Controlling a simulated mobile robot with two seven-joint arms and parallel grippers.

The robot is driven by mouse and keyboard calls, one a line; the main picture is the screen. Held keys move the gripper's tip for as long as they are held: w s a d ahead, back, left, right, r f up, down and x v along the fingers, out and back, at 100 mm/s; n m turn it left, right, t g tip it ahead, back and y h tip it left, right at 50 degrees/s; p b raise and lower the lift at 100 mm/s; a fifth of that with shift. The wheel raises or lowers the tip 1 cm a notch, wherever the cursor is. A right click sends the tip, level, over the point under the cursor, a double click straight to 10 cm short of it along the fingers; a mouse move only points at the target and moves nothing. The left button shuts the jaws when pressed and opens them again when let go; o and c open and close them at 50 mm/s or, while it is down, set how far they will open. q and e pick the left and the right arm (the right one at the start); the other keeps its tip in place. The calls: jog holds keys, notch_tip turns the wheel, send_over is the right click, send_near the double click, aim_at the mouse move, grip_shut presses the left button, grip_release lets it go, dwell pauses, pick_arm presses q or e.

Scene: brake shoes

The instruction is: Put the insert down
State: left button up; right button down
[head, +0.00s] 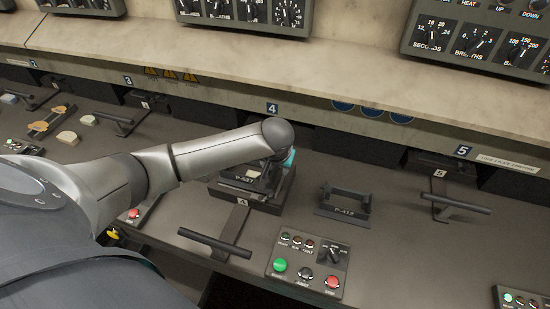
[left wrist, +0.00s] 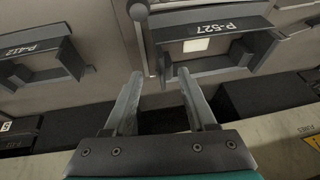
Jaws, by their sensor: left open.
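The insert labelled P-527 (left wrist: 232,27) is a dark frame with a pale block showing in its opening. In the head view the insert (head: 244,180) sits on the dark station fixture at sign 4, partly hidden by my left arm. A second insert, P-412 (head: 343,212), stands on the bench to its right and shows at upper left in the left wrist view (left wrist: 38,48). My left gripper (left wrist: 160,73) is open, with nothing between its fingers; it is close to P-527, apparently apart from it. In the head view its fingers are hidden. My right gripper is not in view.
A T-shaped handle (head: 216,243) stands in front of the fixture. A button box (head: 306,266) is to its right. Another handle (head: 456,203) is near sign 5. A stone-like ledge (head: 330,75) with dial panels runs behind.

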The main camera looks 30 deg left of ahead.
pick_arm(q)
jog(key=p+v, duration=0.1)
jog(key=v, duration=1)
